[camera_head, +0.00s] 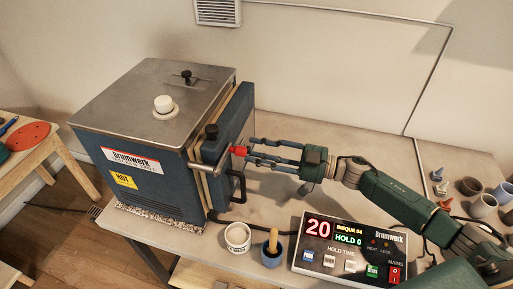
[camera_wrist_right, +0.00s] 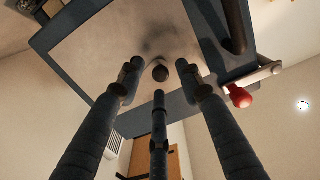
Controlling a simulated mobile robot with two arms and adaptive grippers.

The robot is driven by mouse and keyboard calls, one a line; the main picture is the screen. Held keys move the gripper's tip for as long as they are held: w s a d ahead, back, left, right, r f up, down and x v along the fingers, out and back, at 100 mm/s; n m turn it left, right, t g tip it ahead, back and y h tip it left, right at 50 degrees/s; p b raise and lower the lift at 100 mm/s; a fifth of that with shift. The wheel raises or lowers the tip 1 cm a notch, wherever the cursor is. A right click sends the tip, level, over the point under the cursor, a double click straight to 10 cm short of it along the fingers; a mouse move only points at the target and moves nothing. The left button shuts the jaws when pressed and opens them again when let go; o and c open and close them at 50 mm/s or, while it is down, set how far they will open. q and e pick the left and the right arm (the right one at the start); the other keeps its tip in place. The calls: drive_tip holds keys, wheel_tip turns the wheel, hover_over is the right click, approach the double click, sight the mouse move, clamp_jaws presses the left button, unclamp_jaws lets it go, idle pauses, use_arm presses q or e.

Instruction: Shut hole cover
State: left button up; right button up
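The blue kiln (camera_head: 150,165) stands on the table at the left, with its thick blue door (camera_head: 236,118) on its right side. In the right wrist view, the door's grey face (camera_wrist_right: 100,62) has a dark smudge and a small round dark spot (camera_wrist_right: 160,72); I cannot tell whether this is a hole or a knob. A red knob (camera_wrist_right: 240,97) on a metal rod sits at the right there; it also shows in the head view (camera_head: 238,150). My right gripper (camera_head: 252,150) is open, its fingers spread before the door face, apparently empty. My left gripper is out of view.
A black door handle (camera_head: 239,186) is below the gripper. A white tub (camera_head: 238,238), a blue cup (camera_head: 272,252) and a control box (camera_head: 345,250) stand at the table's front. Small pots (camera_head: 482,205) are at the right.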

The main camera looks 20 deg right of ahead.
drive_tip(key=shift+w+a, duration=0.15)
drive_tip(key=shift+a, duration=0.1)
drive_tip(key=shift+c, duration=1.3)
clamp_jaws()
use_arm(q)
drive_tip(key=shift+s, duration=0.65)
